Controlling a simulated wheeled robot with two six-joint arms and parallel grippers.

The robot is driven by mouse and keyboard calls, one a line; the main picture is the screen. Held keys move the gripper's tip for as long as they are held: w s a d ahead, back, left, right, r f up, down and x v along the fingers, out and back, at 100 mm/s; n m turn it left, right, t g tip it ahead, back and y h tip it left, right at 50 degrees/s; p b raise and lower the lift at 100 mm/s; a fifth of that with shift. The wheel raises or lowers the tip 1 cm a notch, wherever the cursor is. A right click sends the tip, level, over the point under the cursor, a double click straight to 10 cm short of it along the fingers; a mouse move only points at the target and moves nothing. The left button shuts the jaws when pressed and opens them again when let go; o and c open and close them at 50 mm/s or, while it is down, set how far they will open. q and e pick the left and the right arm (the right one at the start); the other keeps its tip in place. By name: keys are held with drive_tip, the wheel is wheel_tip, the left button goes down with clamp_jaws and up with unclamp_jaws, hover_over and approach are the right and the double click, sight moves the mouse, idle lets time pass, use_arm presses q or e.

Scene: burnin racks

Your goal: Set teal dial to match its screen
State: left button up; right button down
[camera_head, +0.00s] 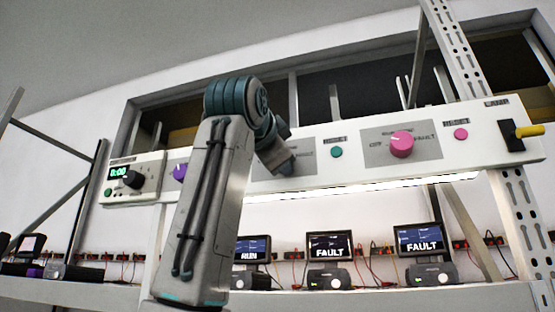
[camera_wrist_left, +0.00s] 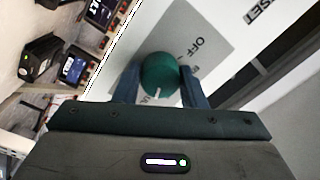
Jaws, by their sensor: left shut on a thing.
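The teal dial (camera_wrist_left: 160,75) sits on a grey label plate in the left wrist view. My left gripper (camera_wrist_left: 160,85) has one finger on each side of it and is shut on it. A white mark on the dial faces the picture's lower edge. "OFF" reads clearly on the plate; the other labels are partly hidden. In the head view my left gripper (camera_head: 285,165) is at the white panel and hides the dial. Below stand a screen reading "RUN" (camera_head: 253,249) and two reading "FAULT" (camera_head: 330,245) (camera_head: 420,240). My right gripper is not in view.
The white panel (camera_head: 345,178) also carries a pink dial (camera_head: 402,143), a purple dial (camera_head: 180,171), teal and pink reset buttons (camera_head: 337,153) (camera_head: 461,134), and a yellow lamp lever (camera_head: 529,131). A timer box (camera_head: 147,165) with a black knob is at left. Wires hang behind the screens.

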use_arm(q)
drive_tip(key=o, duration=1)
drive_tip(key=shift+s, duration=0.15)
drive_tip(key=shift+s, duration=0.1)
drive_tip(key=b+v, duration=0.4)
drive_tip(key=v, duration=0.6)
drive_tip(key=shift+s, duration=0.35)
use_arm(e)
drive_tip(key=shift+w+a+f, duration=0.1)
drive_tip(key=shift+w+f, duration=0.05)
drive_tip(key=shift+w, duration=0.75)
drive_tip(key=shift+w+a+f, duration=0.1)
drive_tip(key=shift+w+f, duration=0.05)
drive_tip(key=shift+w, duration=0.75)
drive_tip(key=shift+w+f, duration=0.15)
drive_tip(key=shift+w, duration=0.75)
